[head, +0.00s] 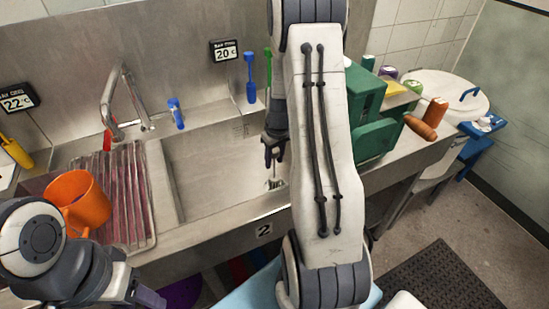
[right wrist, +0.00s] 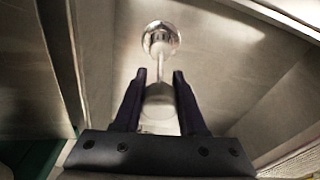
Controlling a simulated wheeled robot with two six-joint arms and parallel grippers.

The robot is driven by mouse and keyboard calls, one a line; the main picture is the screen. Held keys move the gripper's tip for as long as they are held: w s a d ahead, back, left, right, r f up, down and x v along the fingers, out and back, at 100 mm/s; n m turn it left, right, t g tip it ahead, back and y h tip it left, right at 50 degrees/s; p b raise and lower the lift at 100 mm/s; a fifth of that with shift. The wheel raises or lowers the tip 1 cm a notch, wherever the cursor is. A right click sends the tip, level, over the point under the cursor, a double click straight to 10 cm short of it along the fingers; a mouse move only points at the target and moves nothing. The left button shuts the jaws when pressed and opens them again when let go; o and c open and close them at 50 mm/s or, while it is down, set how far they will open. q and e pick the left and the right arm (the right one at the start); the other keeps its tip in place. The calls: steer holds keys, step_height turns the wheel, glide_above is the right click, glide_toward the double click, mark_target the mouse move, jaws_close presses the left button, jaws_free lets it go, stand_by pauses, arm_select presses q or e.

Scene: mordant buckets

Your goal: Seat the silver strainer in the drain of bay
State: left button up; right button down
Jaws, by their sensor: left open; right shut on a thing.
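The silver strainer (right wrist: 148,40) shows in the right wrist view as a shiny round rim with a pale stem running back between my fingers. My right gripper (right wrist: 160,76) is shut on this stem. In the head view my right gripper (head: 274,158) points down inside the sink basin (head: 210,165), with the strainer (head: 275,184) low beneath it. The drain cannot be told apart from the strainer, so I cannot tell whether the strainer is seated or above it. The front edge below carries a label "2" (head: 264,230). My left gripper (head: 148,298) is open at the bottom left, partly cut off.
An orange jug (head: 78,203) stands on the ribbed drainboard (head: 130,190) left of the basin. A tap (head: 118,100) rises behind. Blue (head: 250,80) and green brushes hang at the back wall.

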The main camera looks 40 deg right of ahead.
steer(key=shift+c, duration=2.4)
jaws_free()
steer(key=r, duration=0.4)
steer(key=s+r, duration=0.1)
steer(key=r, duration=0.3)
steer(key=r+b, duration=0.1)
steer(key=r, duration=0.3)
steer(key=shift+s, duration=0.2)
steer(key=s+a+r+n, duration=0.1)
steer(key=s+a+n, duration=0.1)
steer(key=a, duration=0.9)
steer(key=s+a+r+n, duration=0.1)
steer(key=a+r+n, duration=0.1)
steer(key=a, duration=0.9)
steer(key=s+a+n, duration=0.2)
steer(key=s+a, duration=0.4)
steer(key=s, duration=0.2)
steer(key=s+a+n+g+y, duration=0.1)
steer(key=s+a+n, duration=0.1)
steer(key=s+a, duration=0.3)
steer(key=s, duration=0.4)
steer(key=shift+a+f, duration=0.4)
